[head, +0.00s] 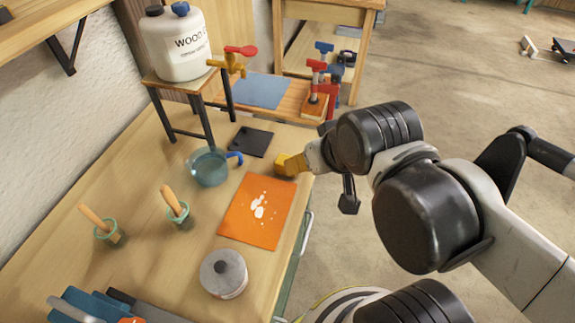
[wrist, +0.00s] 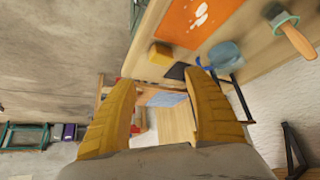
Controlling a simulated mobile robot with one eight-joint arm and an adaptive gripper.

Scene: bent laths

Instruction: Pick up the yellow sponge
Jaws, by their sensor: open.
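The yellow sponge (head: 283,166) is a small block lying on the wooden table near its right edge, between the orange sheet and the black pad. In the wrist view the sponge (wrist: 160,54) lies beyond the fingertips, a little above the gap between them. My gripper (head: 304,160) is at the table's right edge, right beside the sponge in the head view and partly overlapping it in the picture. In the wrist view my gripper (wrist: 158,79) has its two yellow fingers wide apart, with nothing between them. I cannot tell its exact height over the table.
An orange sheet (head: 250,222) lies in front of the sponge, a black pad (head: 250,141) behind it. A translucent blue cup (head: 208,167) with a blue handle stands to its left. A lidded pot (head: 223,275) stands nearer. Open floor lies right of the table.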

